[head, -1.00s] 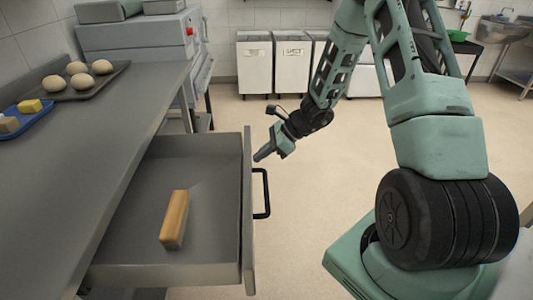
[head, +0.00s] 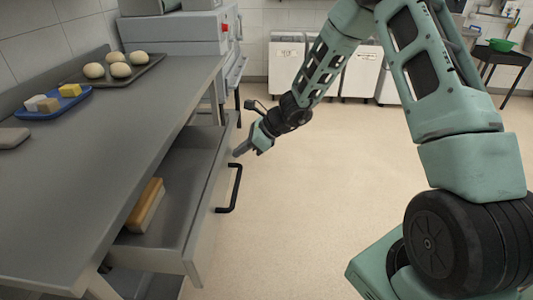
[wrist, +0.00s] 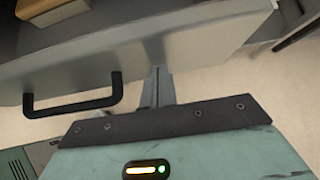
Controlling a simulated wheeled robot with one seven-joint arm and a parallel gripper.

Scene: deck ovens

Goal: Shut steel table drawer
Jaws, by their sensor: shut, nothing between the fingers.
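The steel table (head: 120,130) has a grey drawer (head: 206,222) that stands partly open toward the right. A black bar handle (head: 233,190) is on its front, and it also shows in the wrist view (wrist: 72,108). A wooden block or brush (head: 147,205) lies inside the drawer, close to the table edge. My gripper (head: 239,151) is shut and empty. Its fingertips are at the outer face of the drawer front, beyond the handle toward the far end. In the wrist view the fingers (wrist: 158,82) point at the front panel and appear to touch it.
On the table top are a dark tray (head: 140,76) with several dough balls, a blue tray (head: 72,100) with small blocks, and a grey item (head: 12,138) at the left. White bins (head: 287,65) stand at the back wall. The floor (head: 300,220) right of the drawer is clear.

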